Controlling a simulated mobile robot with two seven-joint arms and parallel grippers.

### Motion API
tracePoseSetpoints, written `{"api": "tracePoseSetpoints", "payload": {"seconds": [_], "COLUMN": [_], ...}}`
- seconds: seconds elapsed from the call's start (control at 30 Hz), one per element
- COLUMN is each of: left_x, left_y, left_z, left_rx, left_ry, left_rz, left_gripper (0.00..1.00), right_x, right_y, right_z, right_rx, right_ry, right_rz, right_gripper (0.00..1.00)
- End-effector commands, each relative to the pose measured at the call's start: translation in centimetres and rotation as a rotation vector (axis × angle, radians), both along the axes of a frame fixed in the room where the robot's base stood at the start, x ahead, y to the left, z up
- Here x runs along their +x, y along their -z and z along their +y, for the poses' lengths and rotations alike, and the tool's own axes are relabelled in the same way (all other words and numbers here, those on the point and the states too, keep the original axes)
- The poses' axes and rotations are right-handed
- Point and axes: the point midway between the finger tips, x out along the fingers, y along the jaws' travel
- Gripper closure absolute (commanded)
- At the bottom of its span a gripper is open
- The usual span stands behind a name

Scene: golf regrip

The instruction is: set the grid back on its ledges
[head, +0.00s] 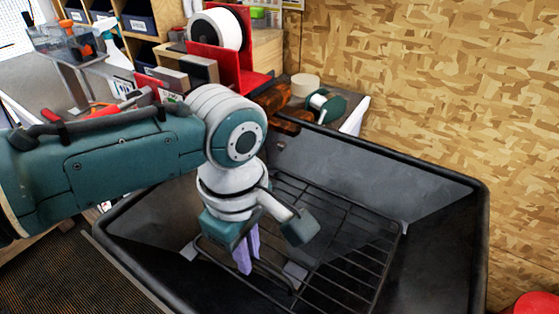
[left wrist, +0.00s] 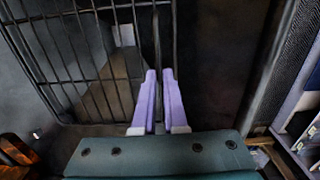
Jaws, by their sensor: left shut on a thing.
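The grid (head: 345,242), a dark wire rack, lies inside a deep black tub (head: 420,165). Small grey ledges show at the tub's left (head: 190,250), near the grid's front (head: 295,272) and at its right (head: 403,228). My left gripper (head: 245,262) reaches down into the tub, its purple fingers at the grid's near left side. In the left wrist view the fingers (left wrist: 160,75) are close together, shut on the grid's edge bar (left wrist: 157,40). I cannot tell whether the grid touches the ledges. My right gripper is not in view.
The tub's raised rim surrounds the grid. Behind it a bench holds a red stand with a white roll (head: 215,30), a green-ended spool (head: 326,106) and brown blocks (head: 283,110). A chipboard wall (head: 450,80) stands at the right.

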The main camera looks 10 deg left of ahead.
Motion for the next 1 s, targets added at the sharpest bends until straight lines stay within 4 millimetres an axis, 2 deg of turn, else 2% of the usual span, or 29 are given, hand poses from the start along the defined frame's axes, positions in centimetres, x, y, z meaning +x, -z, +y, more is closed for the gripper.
{"api": "tracePoseSetpoints", "payload": {"seconds": [0.5, 0.53, 0.8, 1.0], "left_x": [0.02, 0.04, 0.01, -0.05], "left_y": [0.82, 0.75, 0.75, 0.80], "left_z": [-0.02, -0.01, 0.01, 0.06], "left_rx": [0.000, 0.000, 0.000, 0.002], "left_ry": [-0.001, -0.001, 0.000, 0.000], "left_rz": [-0.001, -0.001, 0.000, 0.002], "left_gripper": [1.00, 0.87, 0.57, 0.55], "right_x": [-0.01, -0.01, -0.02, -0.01], "right_y": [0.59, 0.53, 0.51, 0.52], "right_z": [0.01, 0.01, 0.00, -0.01], "right_rx": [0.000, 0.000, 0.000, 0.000], "right_ry": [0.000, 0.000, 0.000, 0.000], "right_rz": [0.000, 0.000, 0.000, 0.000], "right_gripper": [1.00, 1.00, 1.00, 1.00]}}
